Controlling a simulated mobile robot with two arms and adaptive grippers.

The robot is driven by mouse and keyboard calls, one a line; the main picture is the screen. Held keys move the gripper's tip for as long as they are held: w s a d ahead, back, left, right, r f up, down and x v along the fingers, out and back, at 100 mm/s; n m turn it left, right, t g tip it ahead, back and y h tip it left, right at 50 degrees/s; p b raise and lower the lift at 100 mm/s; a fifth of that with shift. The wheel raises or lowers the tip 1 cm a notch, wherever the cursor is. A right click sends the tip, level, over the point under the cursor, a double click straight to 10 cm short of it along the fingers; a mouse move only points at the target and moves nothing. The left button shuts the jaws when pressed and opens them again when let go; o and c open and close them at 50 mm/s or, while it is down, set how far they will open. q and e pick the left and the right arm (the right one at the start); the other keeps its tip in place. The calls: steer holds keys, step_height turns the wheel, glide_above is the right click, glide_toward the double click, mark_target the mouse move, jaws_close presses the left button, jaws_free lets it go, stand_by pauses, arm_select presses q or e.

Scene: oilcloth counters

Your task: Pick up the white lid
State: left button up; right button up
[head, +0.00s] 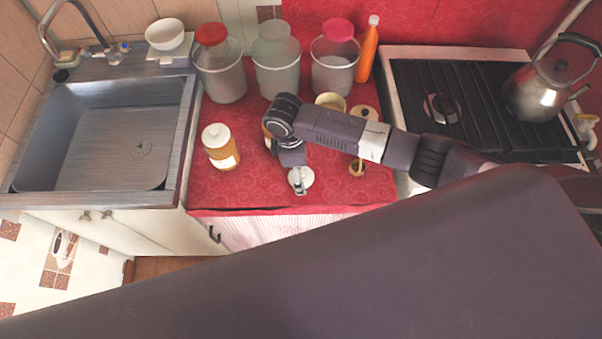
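A small round white lid (307,176) lies near the front edge of the red counter. My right gripper (299,187) comes down over it from above, and its fingers cover part of the lid. I cannot tell from here whether the fingers touch or grip the lid. My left gripper is not in view.
A white-capped jar (220,147) stands left of the gripper; a small wooden item (357,168) stands to the right. Clear canisters (277,70) and an orange bottle (367,50) line the back. A sink (120,140) is left, a stove with a kettle (540,90) right.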

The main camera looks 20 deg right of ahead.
steer(key=shift+f, duration=0.35)
steer(key=shift+c, duration=0.4)
steer(key=c, duration=1)
steer(key=shift+o, duration=0.2)
